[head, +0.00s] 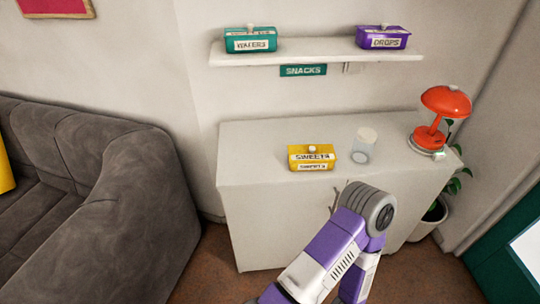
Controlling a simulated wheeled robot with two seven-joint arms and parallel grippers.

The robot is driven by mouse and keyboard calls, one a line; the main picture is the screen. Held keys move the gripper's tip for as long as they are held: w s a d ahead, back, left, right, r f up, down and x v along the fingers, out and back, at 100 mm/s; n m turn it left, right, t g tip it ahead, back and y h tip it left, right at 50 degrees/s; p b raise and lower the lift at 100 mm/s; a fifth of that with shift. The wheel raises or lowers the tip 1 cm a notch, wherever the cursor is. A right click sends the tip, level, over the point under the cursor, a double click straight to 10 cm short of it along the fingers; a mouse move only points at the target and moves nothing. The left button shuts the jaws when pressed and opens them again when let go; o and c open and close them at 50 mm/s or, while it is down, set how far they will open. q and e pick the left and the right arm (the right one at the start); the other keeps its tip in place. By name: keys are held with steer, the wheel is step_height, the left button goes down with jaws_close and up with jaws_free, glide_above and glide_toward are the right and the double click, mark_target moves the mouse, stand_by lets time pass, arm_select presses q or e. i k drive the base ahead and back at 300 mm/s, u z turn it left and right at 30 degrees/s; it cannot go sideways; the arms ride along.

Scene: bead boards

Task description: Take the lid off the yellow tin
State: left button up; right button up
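The yellow tin (312,160) sits on top of the pale cabinet, left of a clear jar. Its front carries a "SWEETS" label. Its yellow lid (312,150) is on, with a small pale knob on top. A bent purple and white arm link of mine rises from the bottom edge in front of the cabinet, apart from the tin in the picture.
A clear jar with a pale top (363,146) stands close right of the tin. A red lamp (443,108) is further right. A wall shelf (315,55) holds a teal tin (250,41) and a purple tin (382,38). The cabinet top (255,150) is free left of the tin.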

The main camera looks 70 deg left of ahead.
mark_target(306, 153)
steer(key=u, duration=1.85)
steer(key=k, duration=0.65)
steer(key=z, duration=0.1)
steer(key=i, duration=1.1)
steer(key=u, duration=0.3)
